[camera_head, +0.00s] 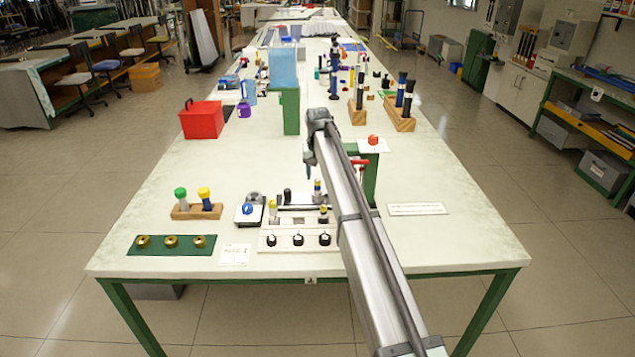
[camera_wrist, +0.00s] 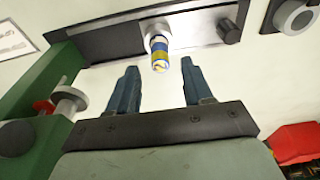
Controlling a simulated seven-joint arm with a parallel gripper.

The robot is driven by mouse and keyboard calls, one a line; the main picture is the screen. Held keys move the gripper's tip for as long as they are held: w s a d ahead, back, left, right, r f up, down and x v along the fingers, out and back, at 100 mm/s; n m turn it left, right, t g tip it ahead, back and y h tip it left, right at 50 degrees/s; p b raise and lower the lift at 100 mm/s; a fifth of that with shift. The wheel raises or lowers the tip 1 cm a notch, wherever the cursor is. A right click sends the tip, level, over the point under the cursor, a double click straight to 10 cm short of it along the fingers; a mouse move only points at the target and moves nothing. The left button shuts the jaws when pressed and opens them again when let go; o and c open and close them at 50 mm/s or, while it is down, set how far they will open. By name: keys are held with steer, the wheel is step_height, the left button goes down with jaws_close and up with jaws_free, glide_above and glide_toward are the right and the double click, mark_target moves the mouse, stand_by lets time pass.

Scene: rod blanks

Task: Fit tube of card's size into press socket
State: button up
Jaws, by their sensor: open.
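My gripper (camera_wrist: 160,85) is open and empty. In the wrist view, a small tube (camera_wrist: 159,52) with blue, yellow and white bands stands just beyond the gap between my fingertips, apart from both. It rises from a grey metal plate (camera_wrist: 112,42); the same tube (camera_head: 317,188) shows in the head view below my gripper (camera_head: 309,168). A green press-like column (camera_head: 371,182) with a red handle stands to the right, partly behind my arm. A small white card (camera_head: 234,255) lies at the table's front; its print is too small to read. I cannot make out the press socket.
A wooden block (camera_head: 190,213) holds green- and yellow-capped pieces. A green mat (camera_head: 150,251) bears brass rings. A white panel (camera_head: 270,247) has three black knobs. A red box (camera_head: 202,120) and a green post (camera_head: 291,112) stand farther back. The table's right front is mostly clear.

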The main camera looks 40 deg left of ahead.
step_height(320, 180, up, 6)
steer(key=shift+s+d+r, duration=0.25)
steer(key=shift+s+d, duration=0.1)
steer(key=shift+s, duration=0.05)
stand_by(0.5)
steer(key=s+d+f, duration=0.3)
steer(key=s+d, duration=0.5)
steer(key=d, duration=0.1)
steer(key=s+d+f, duration=0.3)
steer(key=s+d, duration=0.5)
steer(key=s+d+f+m+g+h, duration=0.15)
steer(key=d+f+m, duration=0.25)
steer(key=d+f, duration=1.75)
steer(key=s+d+f+m+g, duration=0.2)
steer(key=d+f+m+g, duration=0.15)
steer(key=d+f, duration=1.85)
steer(key=s+d+f+g, duration=0.1)
steer(key=s+d+f, duration=0.2)
steer(key=s+d, duration=0.7)
steer(key=s+d+f+m+g, duration=0.1)
steer(key=s+d+f, duration=0.3)
steer(key=s+d, duration=0.6)
steer(key=shift+d+f+g, duration=0.25)
steer(key=shift+d+g, duration=0.25)
steer(key=shift+d, duration=0.05)
